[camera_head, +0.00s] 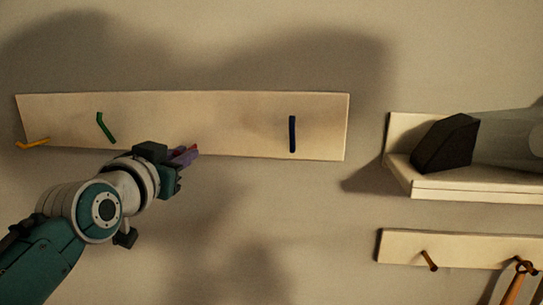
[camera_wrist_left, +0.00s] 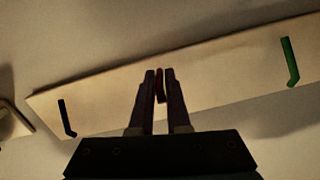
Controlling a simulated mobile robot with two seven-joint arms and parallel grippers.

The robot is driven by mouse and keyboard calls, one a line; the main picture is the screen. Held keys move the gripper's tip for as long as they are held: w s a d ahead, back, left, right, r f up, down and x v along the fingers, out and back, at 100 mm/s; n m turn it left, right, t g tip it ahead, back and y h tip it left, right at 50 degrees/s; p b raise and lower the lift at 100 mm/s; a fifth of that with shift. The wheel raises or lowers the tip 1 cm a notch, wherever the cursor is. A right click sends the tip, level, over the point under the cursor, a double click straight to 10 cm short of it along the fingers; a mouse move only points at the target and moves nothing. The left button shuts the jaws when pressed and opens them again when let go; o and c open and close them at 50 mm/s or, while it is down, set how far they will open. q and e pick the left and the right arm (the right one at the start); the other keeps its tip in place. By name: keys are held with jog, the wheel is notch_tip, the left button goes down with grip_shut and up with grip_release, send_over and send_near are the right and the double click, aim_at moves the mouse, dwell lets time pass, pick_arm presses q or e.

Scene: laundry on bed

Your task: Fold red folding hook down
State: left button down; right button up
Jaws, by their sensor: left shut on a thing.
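The red folding hook shows as a small red tip (camera_head: 194,148) at the end of my left gripper (camera_head: 184,155), near the lower edge of a pale wooden board (camera_head: 235,120) on the wall. In the left wrist view, the red hook (camera_wrist_left: 160,84) is a narrow strip between the two dark purple fingers of the left gripper (camera_wrist_left: 160,74). The fingers are shut on it. Most of the hook is hidden by the fingers, so its exact angle is hard to tell. My right gripper is in neither view.
On the same board are a yellow hook (camera_head: 32,143) sticking out, a slanted green hook (camera_head: 105,127) and an upright dark blue hook (camera_head: 292,134). At right are a shelf (camera_head: 470,191) with a dark block (camera_head: 446,143) and a lower hook rail (camera_head: 400,247). Wall below the board is bare.

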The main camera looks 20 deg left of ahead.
pick_arm(q)
jog(key=shift+d, duration=0.1)
jog(key=c, duration=0.9)
grip_release()
jog(key=shift+w, duration=0.1)
jog(key=v, duration=1)
